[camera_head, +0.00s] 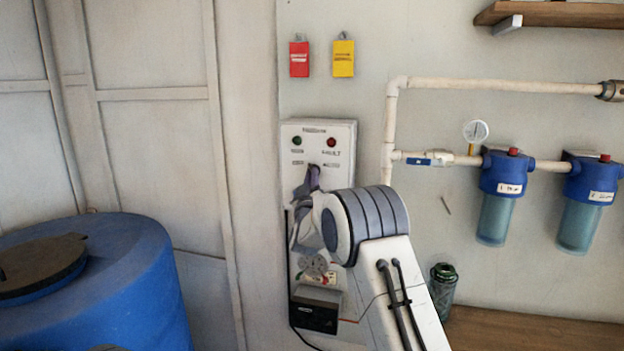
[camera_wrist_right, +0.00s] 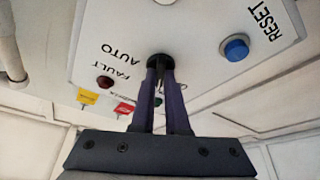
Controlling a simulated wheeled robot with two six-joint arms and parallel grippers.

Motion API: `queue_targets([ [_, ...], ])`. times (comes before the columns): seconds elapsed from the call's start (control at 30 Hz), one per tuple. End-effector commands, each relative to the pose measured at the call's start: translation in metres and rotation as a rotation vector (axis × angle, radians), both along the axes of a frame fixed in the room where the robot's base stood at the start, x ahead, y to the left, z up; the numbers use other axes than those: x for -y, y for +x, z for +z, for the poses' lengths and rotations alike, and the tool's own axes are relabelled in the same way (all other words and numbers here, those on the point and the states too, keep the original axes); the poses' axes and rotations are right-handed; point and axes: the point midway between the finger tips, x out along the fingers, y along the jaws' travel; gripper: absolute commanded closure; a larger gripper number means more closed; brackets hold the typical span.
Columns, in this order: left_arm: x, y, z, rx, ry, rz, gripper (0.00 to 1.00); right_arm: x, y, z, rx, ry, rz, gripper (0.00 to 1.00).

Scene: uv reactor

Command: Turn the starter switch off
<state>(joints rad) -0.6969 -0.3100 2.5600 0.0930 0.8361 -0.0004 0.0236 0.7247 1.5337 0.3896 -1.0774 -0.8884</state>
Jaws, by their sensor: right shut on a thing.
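The starter box (camera_head: 343,132) is a pale panel on the wall with a green lamp (camera_head: 297,141) and a red lamp (camera_head: 331,142). My right gripper (camera_head: 313,172) reaches up to its face below the lamps and hides the switch there. In the right wrist view, the starter switch (camera_wrist_right: 158,59) is a round black knob beside the label AUTO. My right gripper (camera_wrist_right: 160,72) is shut on this knob, one purple-grey finger on each side. The knob's exact pointing direction is hidden by the fingers. My left gripper is not in view.
A blue reset button (camera_wrist_right: 236,47) sits on the same panel. Pipes (camera_head: 500,85) and blue filter housings (camera_head: 507,172) are on the wall to the right. A blue barrel (camera_head: 130,275) stands at the left. Red (camera_head: 299,59) and yellow (camera_head: 343,58) tags hang above the box.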

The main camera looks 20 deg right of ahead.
Motion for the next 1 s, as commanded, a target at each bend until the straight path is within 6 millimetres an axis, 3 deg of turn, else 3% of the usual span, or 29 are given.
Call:
queue_targets([
  [0.3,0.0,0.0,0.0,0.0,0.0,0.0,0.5,-0.001,0.0,-0.002,-0.005,-0.004,0.001,1.0],
  [0.33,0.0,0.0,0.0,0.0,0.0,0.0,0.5,-0.001,0.0,-0.002,-0.005,-0.003,0.001,0.8],
  [0.4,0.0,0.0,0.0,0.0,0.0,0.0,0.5,-0.001,0.0,-0.001,-0.005,-0.003,0.001,0.57],
  [0.77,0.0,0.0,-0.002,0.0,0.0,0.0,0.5,-0.001,-0.002,-0.002,-0.002,-0.002,0.001,0.57],
  [1.0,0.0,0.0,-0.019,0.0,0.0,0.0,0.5,-0.013,-0.03,-0.015,-0.002,-0.001,0.002,0.57],
])
